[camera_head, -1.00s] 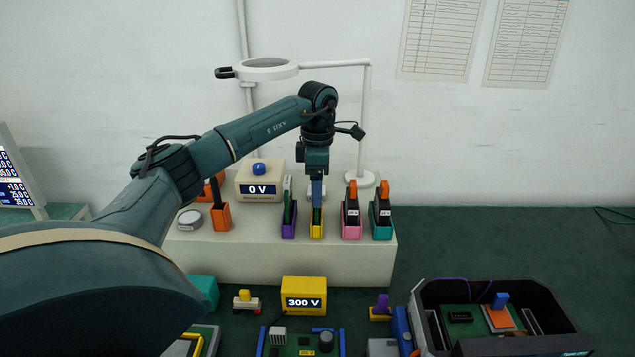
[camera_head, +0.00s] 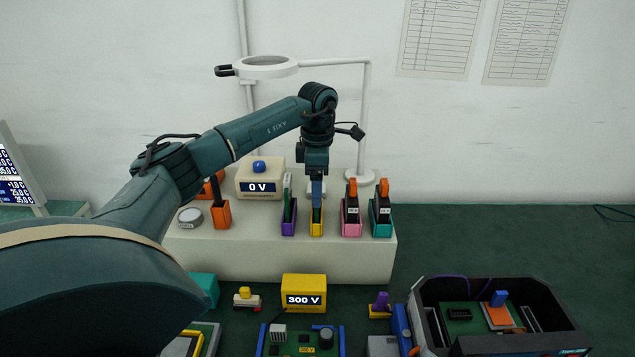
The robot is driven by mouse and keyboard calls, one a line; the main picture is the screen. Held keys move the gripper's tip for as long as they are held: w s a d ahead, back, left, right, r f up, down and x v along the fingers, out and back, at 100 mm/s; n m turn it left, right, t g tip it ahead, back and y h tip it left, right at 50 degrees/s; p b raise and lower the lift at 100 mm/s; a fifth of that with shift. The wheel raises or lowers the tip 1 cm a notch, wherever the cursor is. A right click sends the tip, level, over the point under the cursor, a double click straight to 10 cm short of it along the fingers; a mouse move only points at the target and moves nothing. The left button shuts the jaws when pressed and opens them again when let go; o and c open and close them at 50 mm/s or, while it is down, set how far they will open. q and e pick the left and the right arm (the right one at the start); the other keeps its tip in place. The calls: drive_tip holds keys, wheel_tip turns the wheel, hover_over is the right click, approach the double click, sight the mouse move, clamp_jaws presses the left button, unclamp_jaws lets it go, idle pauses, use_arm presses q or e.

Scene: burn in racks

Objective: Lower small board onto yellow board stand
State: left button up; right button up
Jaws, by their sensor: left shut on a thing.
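The yellow board stand (camera_head: 316,230) is on the raised white shelf, between a purple stand and a pink stand. My left gripper (camera_head: 317,194) points straight down above the yellow stand and is shut on the small board (camera_head: 316,214). Only a thin green part of the board shows below the fingers. Its lower edge is inside the yellow stand's slot, as far as this view shows. Whether it touches the slot's bottom is hidden. My right gripper is not in view.
The purple stand (camera_head: 289,230) holds a green board close on the left. The pink stand (camera_head: 351,230) and teal stand (camera_head: 381,230) hold dark modules on the right. A magnifier lamp (camera_head: 268,68) stands behind. A yellow 300 V box (camera_head: 304,282) sits in front, below the shelf.

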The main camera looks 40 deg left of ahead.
use_arm(q)
drive_tip(key=shift+f, duration=0.25)
idle(0.5)
drive_tip(key=o, duration=1.1)
wheel_tip(320, 180, up, 5)
drive_tip(key=shift+b, duration=0.35)
wheel_tip(320, 180, up, 8)
drive_tip(key=shift+r, duration=0.15)
